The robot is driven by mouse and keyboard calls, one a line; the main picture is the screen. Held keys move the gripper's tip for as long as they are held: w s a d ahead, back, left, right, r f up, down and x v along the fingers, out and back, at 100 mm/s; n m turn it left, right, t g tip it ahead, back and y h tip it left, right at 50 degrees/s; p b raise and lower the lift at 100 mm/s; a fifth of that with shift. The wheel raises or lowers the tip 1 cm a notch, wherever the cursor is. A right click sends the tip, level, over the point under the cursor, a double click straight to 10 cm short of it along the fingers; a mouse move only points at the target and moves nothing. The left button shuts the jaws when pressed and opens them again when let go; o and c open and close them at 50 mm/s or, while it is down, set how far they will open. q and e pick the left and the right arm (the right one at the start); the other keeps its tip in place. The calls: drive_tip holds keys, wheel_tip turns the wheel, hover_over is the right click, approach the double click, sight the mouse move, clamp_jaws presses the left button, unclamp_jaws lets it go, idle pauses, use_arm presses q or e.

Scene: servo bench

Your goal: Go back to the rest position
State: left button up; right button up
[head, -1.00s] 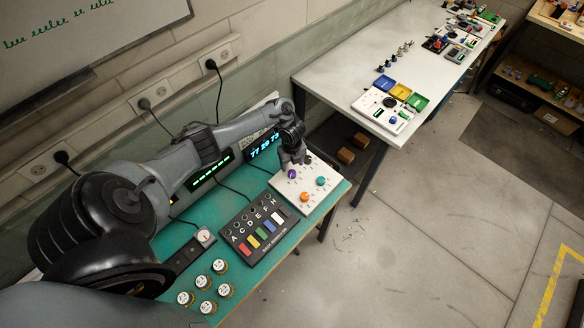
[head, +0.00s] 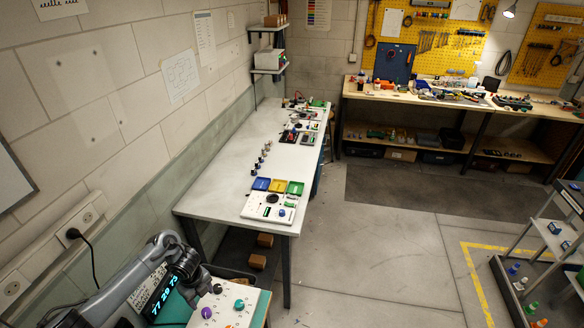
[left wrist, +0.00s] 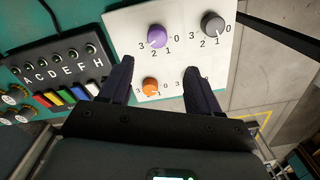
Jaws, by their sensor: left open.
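My left gripper (head: 198,296) is at the bottom left of the head view, over the white knob panel (head: 250,292). In the left wrist view its two dark fingers (left wrist: 156,72) are spread apart with nothing held between them. The panel carries a purple knob (left wrist: 156,36), a dark grey knob (left wrist: 212,24) and an orange knob (left wrist: 150,86). A teal knob (head: 240,304) shows in the head view; in the wrist view the right finger seems to hide it. The fingers appear above the panel; contact cannot be told. My right gripper is not in view.
A lettered button box (left wrist: 55,65) with coloured keys is beside the panel. A blue digital display (head: 163,292) stands behind my left arm. A long white table (head: 225,185) with trays and small parts lies beyond. The grey floor (head: 370,250) to the right is mostly clear.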

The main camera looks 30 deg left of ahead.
use_arm(q)
drive_tip(key=s+d+n+t+p, duration=0.1)
drive_tip(key=d+n+t+p, duration=0.25)
drive_tip(key=d, duration=1.85)
drive_tip(key=s+d+r+n+p, duration=0.1)
drive_tip(key=s+d+r+n, duration=0.2)
drive_tip(key=s+r+n, duration=0.4)
drive_tip(key=s+d+r+n+p, duration=0.1)
drive_tip(key=s+d+r+n, duration=0.2)
drive_tip(key=s+r+n, duration=0.3)
wheel_tip(320, 180, up, 5)
drive_tip(key=s, duration=0.2)
drive_tip(key=shift+s+d+f+n+p, duration=0.2)
drive_tip(key=shift+s+d+n+p, duration=0.15)
